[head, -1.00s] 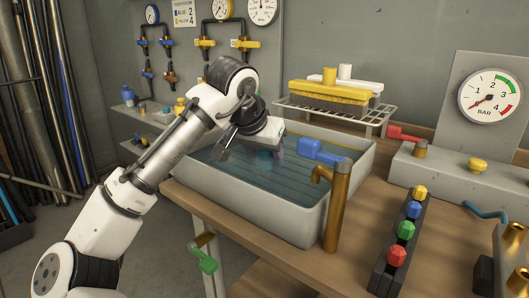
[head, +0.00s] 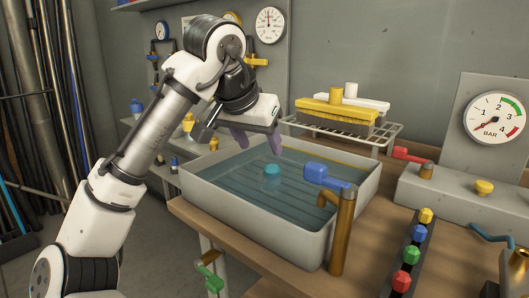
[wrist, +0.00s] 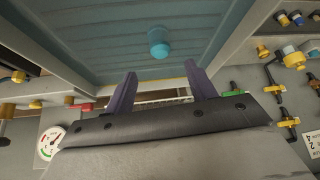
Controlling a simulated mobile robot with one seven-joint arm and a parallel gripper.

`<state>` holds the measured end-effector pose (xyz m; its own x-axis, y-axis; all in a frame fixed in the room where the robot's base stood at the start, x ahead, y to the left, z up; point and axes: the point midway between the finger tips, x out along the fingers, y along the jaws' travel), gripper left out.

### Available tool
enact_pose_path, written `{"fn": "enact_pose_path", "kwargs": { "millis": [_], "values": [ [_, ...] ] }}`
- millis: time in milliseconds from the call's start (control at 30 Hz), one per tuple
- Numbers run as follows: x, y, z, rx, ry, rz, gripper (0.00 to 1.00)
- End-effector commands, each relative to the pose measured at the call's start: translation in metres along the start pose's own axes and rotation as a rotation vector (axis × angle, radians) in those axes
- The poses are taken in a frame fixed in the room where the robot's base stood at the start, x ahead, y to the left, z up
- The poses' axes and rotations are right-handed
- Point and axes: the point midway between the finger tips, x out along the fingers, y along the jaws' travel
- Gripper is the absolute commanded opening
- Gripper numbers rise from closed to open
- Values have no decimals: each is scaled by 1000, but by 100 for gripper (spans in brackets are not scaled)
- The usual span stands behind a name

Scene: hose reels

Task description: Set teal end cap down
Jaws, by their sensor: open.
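The teal end cap (head: 272,170) sits in the water-filled grey basin (head: 262,236), near its middle, with its top showing at the water. It also shows in the wrist view (wrist: 159,43), ahead of the fingertips and apart from them. My gripper (head: 258,148) is above the basin towards its back edge, open and empty. In the wrist view its two purple fingers (wrist: 161,78) are spread wide with nothing between them.
A blue-handled brass tap (head: 341,225) stands at the basin's front right. A wire rack (head: 391,136) with a yellow brush (head: 338,112) is behind it. A rail of coloured knobs (head: 412,255) lies on the wooden bench to the right.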

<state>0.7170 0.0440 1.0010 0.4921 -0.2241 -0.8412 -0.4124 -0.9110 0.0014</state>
Motion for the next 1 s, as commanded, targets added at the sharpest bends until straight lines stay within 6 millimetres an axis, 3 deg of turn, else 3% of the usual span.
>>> {"fn": "enact_pose_path", "kwargs": {
  "millis": [133,433,567,633,733,833,933,1000],
  "values": [
    [-11,0,0,0,0,0,56],
    [-12,0,-2,2,22,6,56],
    [-18,2,-24,12,221,41,56],
    [-31,-1,-43,12,430,64,56],
    [-73,-19,-64,-8,811,66,56],
    [-130,-53,-59,-48,1197,-4,56],
    [-188,-95,-20,-101,1550,-159,56],
    [-223,-122,26,-134,1766,-323,56]
  ]
}}
